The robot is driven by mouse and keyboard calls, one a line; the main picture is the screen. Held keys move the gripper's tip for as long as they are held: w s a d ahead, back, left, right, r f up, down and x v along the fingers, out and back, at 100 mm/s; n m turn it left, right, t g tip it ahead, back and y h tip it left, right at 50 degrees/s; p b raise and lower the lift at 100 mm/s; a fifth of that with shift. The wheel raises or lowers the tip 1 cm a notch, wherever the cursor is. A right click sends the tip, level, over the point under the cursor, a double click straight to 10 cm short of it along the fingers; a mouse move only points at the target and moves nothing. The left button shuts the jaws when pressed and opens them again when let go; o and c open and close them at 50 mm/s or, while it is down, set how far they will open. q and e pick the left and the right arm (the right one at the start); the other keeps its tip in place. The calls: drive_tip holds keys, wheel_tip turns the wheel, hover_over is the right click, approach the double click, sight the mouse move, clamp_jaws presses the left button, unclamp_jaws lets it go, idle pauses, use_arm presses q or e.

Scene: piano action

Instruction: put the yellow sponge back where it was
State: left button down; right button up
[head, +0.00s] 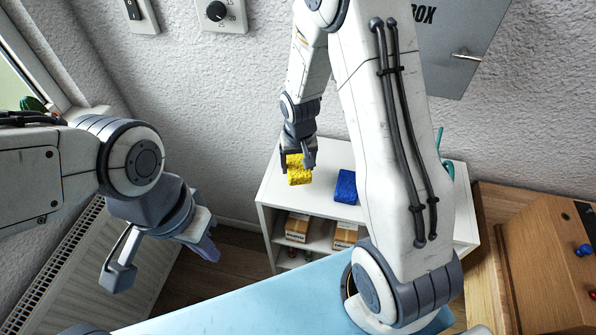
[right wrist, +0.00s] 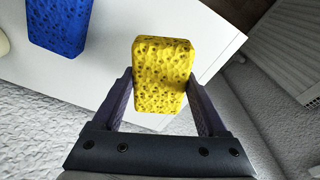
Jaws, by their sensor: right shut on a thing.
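The yellow sponge (head: 299,171) is between the fingers of my right gripper (head: 298,158), over the left part of the white shelf's top (head: 325,158). In the right wrist view the yellow sponge (right wrist: 163,75) sits between both fingertips of my right gripper (right wrist: 163,98), which is shut on it. I cannot tell whether the sponge touches the shelf top. A blue sponge (head: 345,187) lies on the shelf top to its right, and it also shows in the right wrist view (right wrist: 58,25). My left gripper (head: 165,262) is open and empty, in front of the radiator.
Small boxes (head: 297,228) stand on the shelf's lower level. A radiator (head: 70,270) is at the left under the window. A wooden cabinet (head: 545,255) stands to the right. A light blue surface (head: 240,300) is in front.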

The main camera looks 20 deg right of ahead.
sight(298, 174)
drive_tip(key=shift+f, duration=1.95)
drive_tip(key=shift+f, duration=0.2)
drive_tip(key=o, duration=1.1)
drive_tip(key=shift+r, duration=0.1)
